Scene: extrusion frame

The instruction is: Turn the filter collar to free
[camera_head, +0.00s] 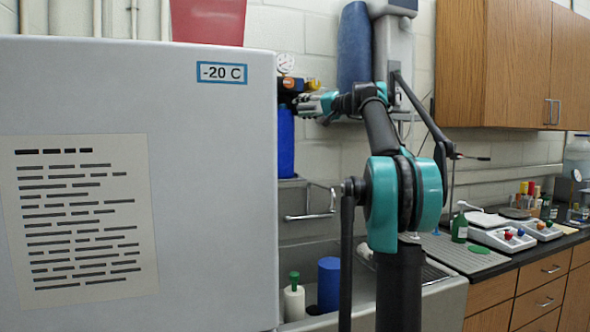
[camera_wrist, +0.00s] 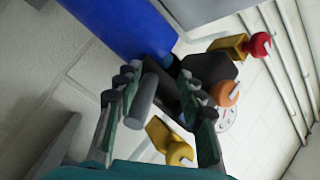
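The filter assembly hangs on the back wall. Its blue bowl (camera_head: 286,145) shows in the head view beside the white freezer and in the wrist view (camera_wrist: 118,24) at the top. A dark band that looks like the collar (camera_wrist: 172,66) sits where the bowl meets the black head (camera_wrist: 208,68). A grey cylinder-shaped part (camera_wrist: 143,95) projects between my fingers. My gripper (camera_wrist: 160,82) is open, its two fingers apart on either side of this part, with a gap visible. In the head view my gripper (camera_head: 312,103) is at the assembly, just right of the bowl's top.
A pressure gauge (camera_head: 285,63), brass fittings and an orange knob (camera_wrist: 226,93) crowd the filter head. The freezer (camera_head: 200,190) closely flanks its left. A sink (camera_head: 320,258) lies below. A blue cylinder (camera_head: 355,50) hangs behind my arm.

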